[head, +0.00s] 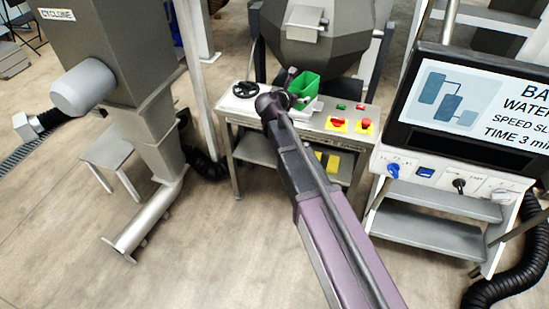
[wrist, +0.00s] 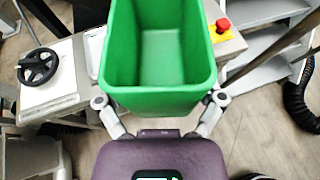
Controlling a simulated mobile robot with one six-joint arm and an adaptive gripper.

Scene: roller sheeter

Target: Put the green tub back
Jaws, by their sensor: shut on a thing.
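The green tub (head: 304,86) is an open-topped, empty, upright box at the machine's control table in the head view. It fills the upper middle of the wrist view (wrist: 160,98), with its open top and inside showing. My gripper (wrist: 160,108) is shut on the tub, with one finger on each side of its near end. In the head view my arm partly hides the gripper and the tub's near side. The tub is over or at the table top (head: 318,122); I cannot tell whether it touches it.
A black handwheel (head: 245,90) sits left on the table, also in the wrist view (wrist: 38,66). Red buttons on yellow plates (head: 365,124) are to the right. A hopper (head: 312,50) stands behind, a screen cabinet (head: 450,110) right, and a cyclone unit (head: 110,60) left. The floor in front is clear.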

